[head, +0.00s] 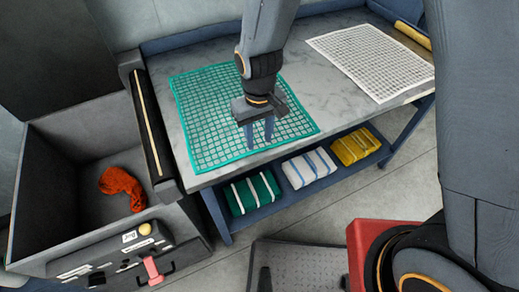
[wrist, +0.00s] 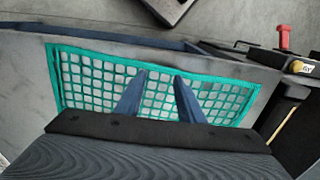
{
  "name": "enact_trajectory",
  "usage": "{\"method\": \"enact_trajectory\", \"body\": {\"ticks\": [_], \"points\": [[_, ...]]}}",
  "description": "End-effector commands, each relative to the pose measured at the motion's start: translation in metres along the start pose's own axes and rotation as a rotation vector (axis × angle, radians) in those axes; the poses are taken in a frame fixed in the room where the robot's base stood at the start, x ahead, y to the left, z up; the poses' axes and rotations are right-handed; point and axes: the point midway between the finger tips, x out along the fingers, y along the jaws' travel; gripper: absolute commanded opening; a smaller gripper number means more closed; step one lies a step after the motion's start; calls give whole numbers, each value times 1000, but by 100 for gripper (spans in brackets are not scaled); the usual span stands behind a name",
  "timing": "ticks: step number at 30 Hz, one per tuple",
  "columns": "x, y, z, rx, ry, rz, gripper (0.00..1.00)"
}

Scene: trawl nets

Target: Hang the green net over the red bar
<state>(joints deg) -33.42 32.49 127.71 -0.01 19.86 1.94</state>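The green net (head: 200,115) lies flat and spread out on the grey table (head: 310,75), reaching to its front edge. It also shows in the wrist view (wrist: 85,85). My gripper (head: 259,142) points down over the net's front right part, with its two blue fingers apart. In the wrist view, the gripper (wrist: 161,76) has net visible between its fingers and grips nothing. I cannot tell whether the fingertips touch the net. No red bar can be made out in either view.
A white net (head: 370,60) lies at the table's right, near a yellow roll (head: 412,36). Folded green (head: 252,193), white-blue (head: 308,167) and yellow (head: 355,146) nets sit on the lower shelf. A dark bin (head: 60,160) with an orange-red bundle (head: 122,187) stands left, by a small red handle (head: 152,267).

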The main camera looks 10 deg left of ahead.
Motion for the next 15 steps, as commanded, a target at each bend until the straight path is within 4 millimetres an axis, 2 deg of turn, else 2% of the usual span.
{"method": "enact_trajectory", "body": {"ticks": [4,14,15], "points": [[13,0,0,0,1,0,35],[16,0,0,-1,0,0,35],[16,0,0,-1,0,0,33]]}}
